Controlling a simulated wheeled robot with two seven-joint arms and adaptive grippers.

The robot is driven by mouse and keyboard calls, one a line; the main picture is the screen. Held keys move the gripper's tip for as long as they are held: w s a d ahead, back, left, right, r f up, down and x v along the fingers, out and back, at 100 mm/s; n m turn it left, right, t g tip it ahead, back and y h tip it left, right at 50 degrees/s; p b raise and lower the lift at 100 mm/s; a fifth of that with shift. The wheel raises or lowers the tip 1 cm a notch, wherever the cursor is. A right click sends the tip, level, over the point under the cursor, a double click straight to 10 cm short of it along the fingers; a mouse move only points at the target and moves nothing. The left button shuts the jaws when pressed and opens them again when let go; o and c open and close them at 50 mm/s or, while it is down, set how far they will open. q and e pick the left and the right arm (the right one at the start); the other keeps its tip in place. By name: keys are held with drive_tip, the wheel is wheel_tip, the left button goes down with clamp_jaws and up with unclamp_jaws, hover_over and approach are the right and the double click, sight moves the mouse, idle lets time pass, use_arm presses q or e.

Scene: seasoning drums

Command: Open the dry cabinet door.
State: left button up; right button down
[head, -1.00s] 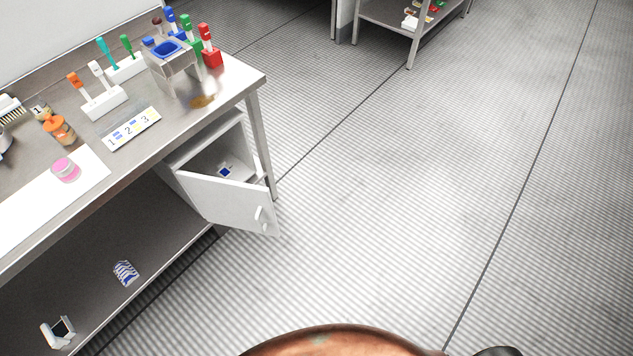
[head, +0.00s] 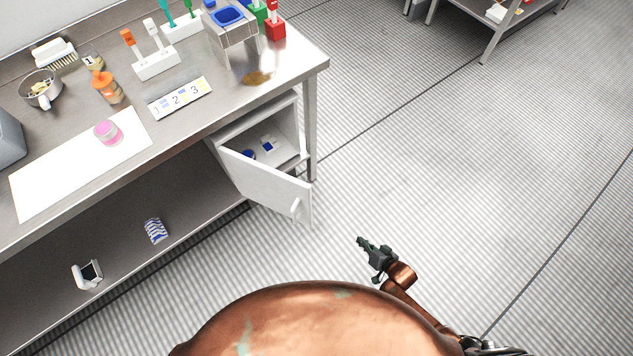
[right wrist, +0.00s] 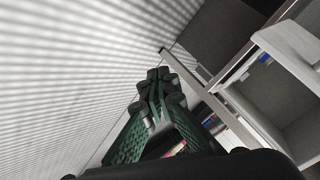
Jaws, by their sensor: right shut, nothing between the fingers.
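The white dry cabinet (head: 228,130) sits under the right end of the steel table. Its white door (head: 262,186) stands open, swung outward, with the handle (head: 297,208) near its free edge. Small blue and white items show inside. My right gripper (head: 361,242) is shut and empty, apart from the door, to the right of and lower than the handle in the head view. In the right wrist view, my shut fingers (right wrist: 156,82) point toward the table's leg, and the open cabinet (right wrist: 275,95) shows at the right. My left gripper is not in view.
The steel table (head: 285,70) carries a strip numbered 1 2 3 (head: 180,97), an orange-capped bottle (head: 107,88), a pink-lidded jar (head: 108,132) and tool holders. Its lower shelf (head: 120,225) holds two small items. The floor right of the cabinet is clear.

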drive_tip(key=w+a+r+y, duration=0.3)
drive_tip(key=w+a+r, duration=0.15)
drive_tip(key=r, duration=0.25)
drive_tip(key=w+a+r+y, duration=0.3)
drive_tip(key=w+r, duration=0.3)
drive_tip(key=r, duration=0.2)
wheel_tip(320, 180, up, 19)
drive_tip(key=w+m+g+y, duration=0.1)
drive_tip(key=m+g+y, duration=0.1)
drive_tip(key=g+y, duration=0.35)
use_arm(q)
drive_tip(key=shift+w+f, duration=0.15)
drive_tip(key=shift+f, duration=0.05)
use_arm(e)
drive_tip(key=s+a, duration=0.1)
drive_tip(key=a, duration=1)
drive_tip(key=shift+s+a+t+y, duration=0.2)
drive_tip(key=shift+a+t+y, duration=0.15)
drive_tip(key=shift+a+t, duration=0.1)
drive_tip(key=shift+d+r, duration=0.1)
